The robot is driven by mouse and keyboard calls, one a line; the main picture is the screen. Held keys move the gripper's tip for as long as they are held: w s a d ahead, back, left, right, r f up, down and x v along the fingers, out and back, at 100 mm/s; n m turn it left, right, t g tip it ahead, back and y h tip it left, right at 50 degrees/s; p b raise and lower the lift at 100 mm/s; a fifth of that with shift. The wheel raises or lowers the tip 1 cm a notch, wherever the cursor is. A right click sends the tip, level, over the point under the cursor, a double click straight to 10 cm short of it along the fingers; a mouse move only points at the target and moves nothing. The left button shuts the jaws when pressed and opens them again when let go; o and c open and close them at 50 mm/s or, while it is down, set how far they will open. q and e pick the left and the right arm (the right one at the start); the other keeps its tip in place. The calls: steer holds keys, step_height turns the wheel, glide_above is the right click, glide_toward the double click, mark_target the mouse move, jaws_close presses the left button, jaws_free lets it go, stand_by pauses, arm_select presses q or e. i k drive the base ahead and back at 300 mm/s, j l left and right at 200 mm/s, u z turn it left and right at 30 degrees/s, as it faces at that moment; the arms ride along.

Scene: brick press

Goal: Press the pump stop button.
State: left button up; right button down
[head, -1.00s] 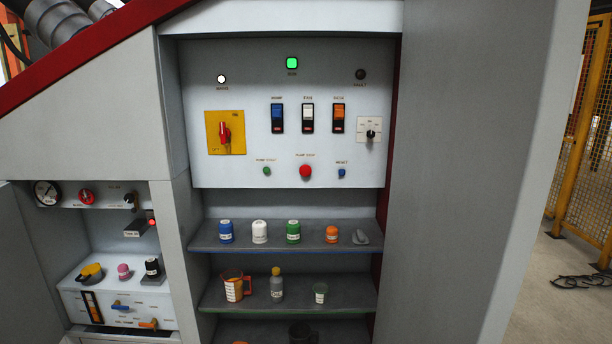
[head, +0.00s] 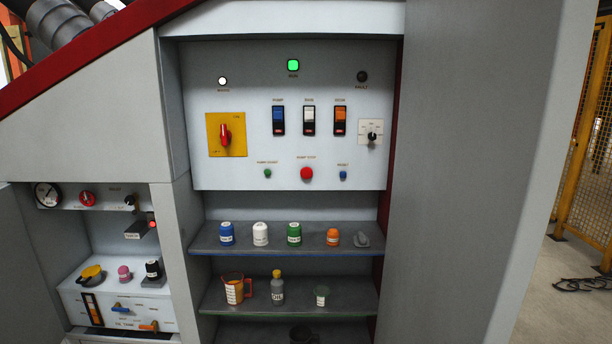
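The pump stop button (head: 306,174) is a round red knob low in the middle of the light grey control panel (head: 245,95). The small green pump start button (head: 267,173) is to its left and the small blue reset button (head: 343,175) to its right. Above the panel's middle, a square green run lamp (head: 293,65) is lit. A round white lamp (head: 222,81) glows at upper left. The fault lamp (head: 362,76) is dark. Neither gripper is in view, and nothing covers the red button.
A red rotary switch (head: 225,135) on a yellow plate and a row of rocker switches sit above the buttons. Shelves (head: 215,239) with small jars, a jug and a bottle are below. A side recess at left holds a gauge (head: 47,195) and valves. The space before the panel looks clear.

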mark_target(306, 173)
steer(key=i+j, duration=0.15)
steer(key=j, duration=0.15)
steer(key=i+j, duration=0.15)
steer(key=j, duration=0.15)
steer(key=i+j, duration=0.15)
steer(key=j, duration=0.15)
steer(key=i+j, duration=0.15)
steer(key=i, duration=0.3)
steer(key=i+j, duration=0.15)
steer(key=i, duration=0.3)
steer(key=i+j, duration=0.15)
steer(key=i, duration=0.25)
steer(key=i+l, duration=0.35)
steer(key=l+z, duration=0.05)
